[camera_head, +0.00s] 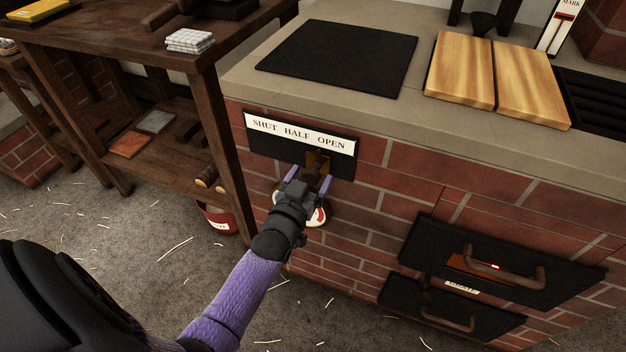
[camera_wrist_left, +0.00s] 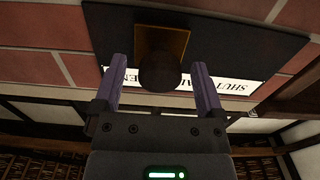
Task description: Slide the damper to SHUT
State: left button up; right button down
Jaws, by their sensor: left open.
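The damper plate (camera_head: 258,144) is black and fixed to the brick front. A white label strip (camera_head: 300,133) on it reads SHUT, HALF, OPEN from left to right. The damper slide (camera_head: 316,161) is a small brass plate below the strip, between HALF and OPEN and nearer OPEN. In the left wrist view the brass plate (camera_wrist_left: 178,36) carries a dark round knob (camera_wrist_left: 159,72). My left gripper (camera_head: 309,181) is open, its purple fingers on either side of the knob; I cannot tell whether they touch it. The right gripper is not in view.
Above is a stone top with a black plate (camera_head: 340,57) and wooden boards (camera_head: 460,68). Drawers with handles (camera_head: 510,268) are at the lower right. A dark wooden shelf table (camera_head: 110,45) stands left of the brickwork. A red bucket (camera_head: 219,220) is on the floor.

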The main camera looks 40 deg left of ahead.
pick_arm(q)
jog(key=shift+w, duration=0.4)
grip_shut()
jog(key=shift+a, duration=0.15)
